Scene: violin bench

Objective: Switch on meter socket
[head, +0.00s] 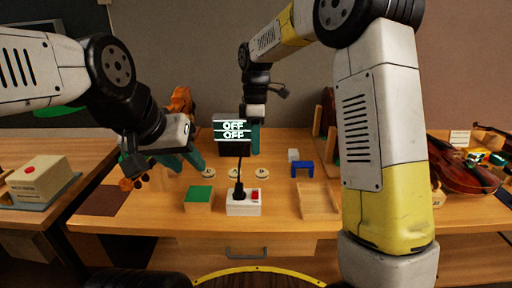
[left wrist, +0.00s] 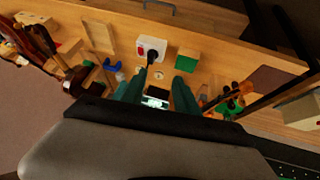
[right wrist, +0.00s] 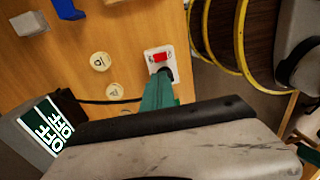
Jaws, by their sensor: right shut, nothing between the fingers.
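The white meter socket (head: 236,209) sits near the front of the bench with a black plug (head: 239,192) in it and a red switch (head: 255,196) at its right. The socket also shows in the right wrist view (right wrist: 151,54), as does the red switch (right wrist: 161,57). Its display (head: 233,141) reads OFF on both lines. My left gripper (head: 172,168) is open and empty, left of the display.
A green-topped block (head: 199,195) stands left of the socket and a wooden tray (head: 318,214) right of it. A blue piece (head: 302,169) and several round labelled discs lie behind. A violin (head: 465,176) lies at right; a box with a red button (head: 38,180) stands at left.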

